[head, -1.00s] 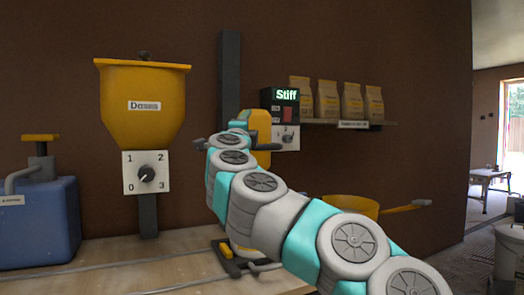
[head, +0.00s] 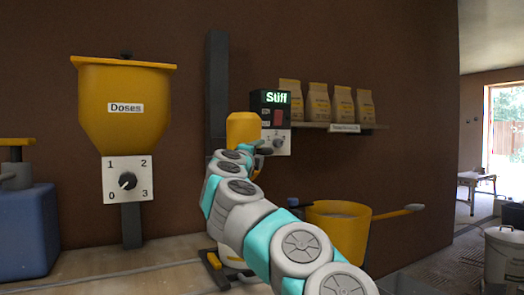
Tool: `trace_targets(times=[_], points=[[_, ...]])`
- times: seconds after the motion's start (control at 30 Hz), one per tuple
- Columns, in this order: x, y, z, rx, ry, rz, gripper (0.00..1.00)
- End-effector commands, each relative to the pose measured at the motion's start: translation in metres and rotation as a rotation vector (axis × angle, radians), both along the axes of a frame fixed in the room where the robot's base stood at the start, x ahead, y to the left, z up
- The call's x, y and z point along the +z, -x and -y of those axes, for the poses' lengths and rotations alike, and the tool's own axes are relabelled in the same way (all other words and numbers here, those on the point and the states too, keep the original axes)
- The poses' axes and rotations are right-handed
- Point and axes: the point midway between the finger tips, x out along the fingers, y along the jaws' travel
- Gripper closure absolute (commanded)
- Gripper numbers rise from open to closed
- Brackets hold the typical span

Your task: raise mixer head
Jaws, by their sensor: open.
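The mixer head (head: 242,127) is a yellow rounded body in front of a dark upright post (head: 217,85). Its lower part is hidden behind my arm. My gripper (head: 256,149) is at the lower right of the head, at the far end of my arm. A grey bar shows there, and my wrist hides most of the fingers. The gripper is open, and I cannot tell whether it touches the head. The mixer's foot (head: 214,262), with yellow and black parts, stands on the bench below.
A yellow hopper labelled Doses (head: 124,105) with a dial stands left, beside a blue tank (head: 25,230). A control box (head: 270,110) reads Stiff. A shelf (head: 350,127) holds several bags. A yellow pan (head: 338,235) is right of my arm. The bench's front left is clear.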

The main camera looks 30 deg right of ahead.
Motion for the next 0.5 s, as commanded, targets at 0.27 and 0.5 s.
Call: trace_targets(times=[0.27, 0.5], points=[[0.004, -0.018, 0.014, 0.002, 0.002, -0.001, 0.43], [0.006, -0.024, 0.023, 0.0, 0.002, -0.001, 0.43]])
